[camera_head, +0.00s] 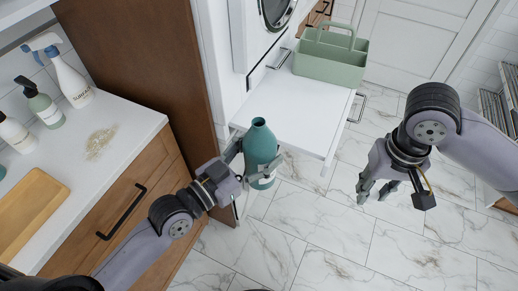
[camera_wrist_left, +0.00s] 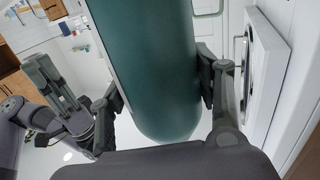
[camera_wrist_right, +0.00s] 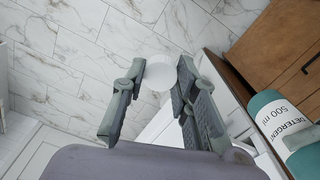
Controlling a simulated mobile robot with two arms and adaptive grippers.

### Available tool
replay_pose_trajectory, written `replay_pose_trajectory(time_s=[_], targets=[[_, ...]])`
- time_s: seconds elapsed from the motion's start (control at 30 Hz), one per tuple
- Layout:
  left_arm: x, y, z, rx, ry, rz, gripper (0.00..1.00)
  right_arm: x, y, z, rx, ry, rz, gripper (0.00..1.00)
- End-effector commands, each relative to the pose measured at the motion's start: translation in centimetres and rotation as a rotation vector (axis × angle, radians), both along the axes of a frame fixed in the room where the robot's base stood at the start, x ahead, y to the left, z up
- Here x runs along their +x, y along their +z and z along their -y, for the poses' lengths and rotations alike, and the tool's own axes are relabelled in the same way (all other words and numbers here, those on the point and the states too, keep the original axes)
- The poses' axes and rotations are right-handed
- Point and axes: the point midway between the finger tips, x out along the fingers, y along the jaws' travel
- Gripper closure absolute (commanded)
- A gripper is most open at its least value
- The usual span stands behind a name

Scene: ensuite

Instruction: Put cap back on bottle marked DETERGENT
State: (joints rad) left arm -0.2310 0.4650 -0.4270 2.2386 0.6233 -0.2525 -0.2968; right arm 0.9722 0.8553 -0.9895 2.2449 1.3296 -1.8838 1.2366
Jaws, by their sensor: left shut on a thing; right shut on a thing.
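The teal bottle (camera_head: 261,143) stands roughly upright in my left gripper (camera_head: 258,168), its dark neck opening bare at the top. In the left wrist view the bottle body (camera_wrist_left: 150,60) fills the space between the fingers (camera_wrist_left: 160,90). In the right wrist view its label (camera_wrist_right: 285,118) reads DETERGENT 500 ml. My right gripper (camera_head: 390,192) is to the right of the bottle, apart from it, above the floor. In the right wrist view a round white cap (camera_wrist_right: 158,72) sits between the fingertips of this gripper (camera_wrist_right: 158,82). The cap cannot be made out in the head view.
A white pull-out shelf (camera_head: 290,108) under the round-doored machine (camera_head: 277,10) holds a green caddy (camera_head: 325,60). A counter (camera_head: 125,120) at left carries a spray bottle (camera_head: 70,78), pump bottle (camera_head: 42,106) and wooden tray (camera_head: 28,215). Open marble floor (camera_head: 335,235) lies between my arms.

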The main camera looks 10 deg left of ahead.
Motion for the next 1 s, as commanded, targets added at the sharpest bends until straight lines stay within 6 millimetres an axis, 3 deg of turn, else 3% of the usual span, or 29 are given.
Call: replay_pose_trajectory(time_s=[0.17,0.5,0.8,1.0], targets=[[0.0,0.4,0.0,-0.005,0.001,0.008,1.00,1.3,1.2,-2.1,-0.002,0.053,0.006,0.82],[0.0,0.4,0.0,-0.006,0.002,0.010,1.00,5.4,8.4,-11.9,-0.028,0.316,0.016,0.82],[0.0,0.4,0.0,-0.006,0.002,0.010,1.00,6.1,15.8,-20.2,-0.047,0.527,0.022,0.82],[0.0,0.4,0.0,-0.006,0.002,0.010,1.00,5.6,18.7,-23.4,-0.051,0.596,0.024,0.82]])
